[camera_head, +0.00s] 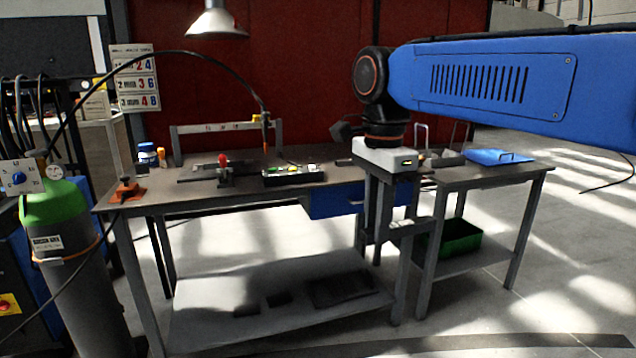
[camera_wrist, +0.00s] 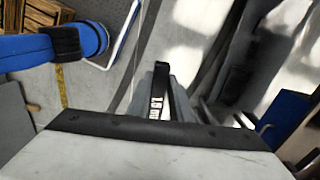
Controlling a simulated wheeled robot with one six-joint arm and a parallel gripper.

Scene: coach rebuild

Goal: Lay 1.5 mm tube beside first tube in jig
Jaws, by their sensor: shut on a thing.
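My gripper (camera_head: 385,215) hangs in front of the gap between the two benches, fingers pointing down. In the wrist view its fingers (camera_wrist: 160,95) are shut on a slim dark piece marked 1.5 mm (camera_wrist: 158,106), which I take for the 1.5 mm tube. Most of the tube is hidden behind the gripper body. A dark fixture with a red-knobbed clamp (camera_head: 224,170), likely the jig, sits on the left bench, well left of my gripper. I cannot make out a first tube in it.
The left bench (camera_head: 200,195) also bears a box with coloured buttons (camera_head: 293,174), an orange-based clamp (camera_head: 127,190) and a blue-white jar (camera_head: 147,155). The right bench has a blue tray (camera_head: 497,157). A green-topped cylinder (camera_head: 60,215) stands at left. A lamp (camera_head: 216,20) hangs above.

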